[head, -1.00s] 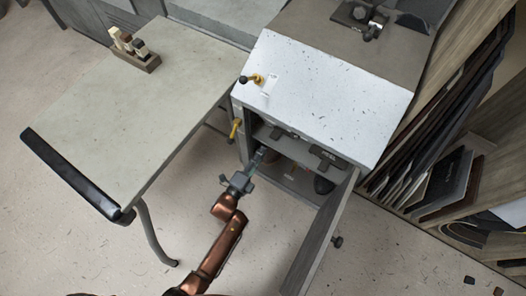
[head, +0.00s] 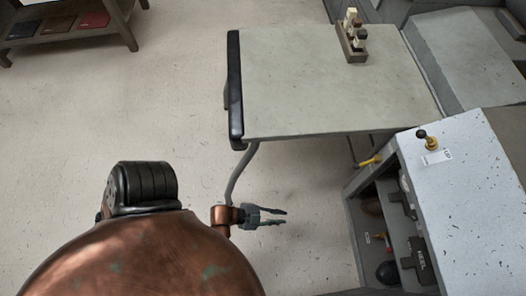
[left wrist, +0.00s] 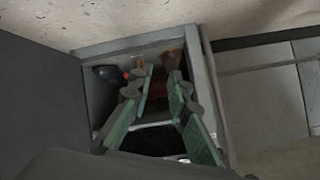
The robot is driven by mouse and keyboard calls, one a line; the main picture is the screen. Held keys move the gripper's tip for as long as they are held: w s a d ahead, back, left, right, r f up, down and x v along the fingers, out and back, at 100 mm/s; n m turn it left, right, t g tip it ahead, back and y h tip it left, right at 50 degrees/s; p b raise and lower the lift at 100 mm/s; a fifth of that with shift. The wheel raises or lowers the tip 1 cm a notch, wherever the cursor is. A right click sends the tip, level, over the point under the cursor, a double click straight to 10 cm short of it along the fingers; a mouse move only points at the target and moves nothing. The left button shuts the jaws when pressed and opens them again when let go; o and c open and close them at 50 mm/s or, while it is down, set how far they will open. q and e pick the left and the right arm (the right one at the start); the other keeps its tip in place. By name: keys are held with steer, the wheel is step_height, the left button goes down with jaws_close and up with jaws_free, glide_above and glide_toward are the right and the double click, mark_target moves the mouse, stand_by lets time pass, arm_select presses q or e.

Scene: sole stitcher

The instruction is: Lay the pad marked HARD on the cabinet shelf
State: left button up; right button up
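No pad with a readable HARD mark shows. Black, brown and red flat pads lie on a low rack at the upper left of the head view; the red one (head: 94,20) is rightmost, and no marking on them is legible. The open cabinet (head: 455,165) stands at the right, with dark items on its shelves, one marked REEL (head: 420,257). My left gripper (head: 283,217) is open and empty, left of the cabinet and apart from it. In the left wrist view its green-padded fingers (left wrist: 162,78) are spread before the cabinet's opening. My right gripper is out of view.
Yellow-handled knobs stick out from the cabinet. Open floor (head: 160,110) lies between the low rack (head: 130,38) and the table.

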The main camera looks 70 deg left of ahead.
arm_select(q)
steer(key=s+d+n+g, duration=0.1)
steer(key=s+n+g, duration=0.1)
steer(key=s, duration=0.7)
steer(key=s+d+n+g, duration=0.1)
steer(key=s+n, duration=0.3)
steer(key=s, duration=0.5)
steer(key=shift+d+n+g+h, duration=0.3)
steer(key=shift+d+g+h, duration=0.05)
steer(key=shift+g+h, duration=0.05)
